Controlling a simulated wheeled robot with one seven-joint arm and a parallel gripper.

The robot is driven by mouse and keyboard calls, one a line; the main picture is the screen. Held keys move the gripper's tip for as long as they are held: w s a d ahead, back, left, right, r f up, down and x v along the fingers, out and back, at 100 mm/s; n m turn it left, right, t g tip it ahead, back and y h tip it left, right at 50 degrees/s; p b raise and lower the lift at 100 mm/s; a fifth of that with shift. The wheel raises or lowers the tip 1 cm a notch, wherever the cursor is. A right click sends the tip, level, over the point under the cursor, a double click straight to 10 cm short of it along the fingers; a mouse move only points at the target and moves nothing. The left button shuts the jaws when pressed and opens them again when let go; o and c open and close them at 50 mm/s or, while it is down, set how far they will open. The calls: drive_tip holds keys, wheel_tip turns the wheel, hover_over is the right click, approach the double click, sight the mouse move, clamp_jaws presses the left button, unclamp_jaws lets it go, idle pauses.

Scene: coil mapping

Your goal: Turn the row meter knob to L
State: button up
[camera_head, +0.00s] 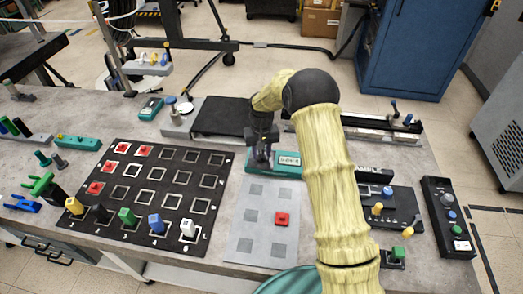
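A teal meter box (286,172) with a small pale display (289,160) lies on the grey table, just behind the light grey pad. My gripper (262,158) points down over the left end of this box, with its fingers at or very near the box. The knob there is hidden by the fingers or too small to make out, so its setting cannot be read. Whether the fingers are open or shut on the knob cannot be told. The display's text is too small to read surely.
The light grey pad (240,232) carries a red block (282,219). A black grid board (170,170) holds red blocks and a row of coloured pegs along its front. A second teal meter (151,109) lies behind it. Dark control boxes (447,215) stand at right.

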clamp_jaws()
drive_tip(key=shift+n, duration=0.3)
drive_tip(key=n, duration=0.3)
drive_tip(key=shift+p, duration=0.3)
drive_tip(key=n, duration=0.4)
drive_tip(key=shift+w, duration=0.1)
drive_tip(key=shift+n+p, duration=0.3)
unclamp_jaws()
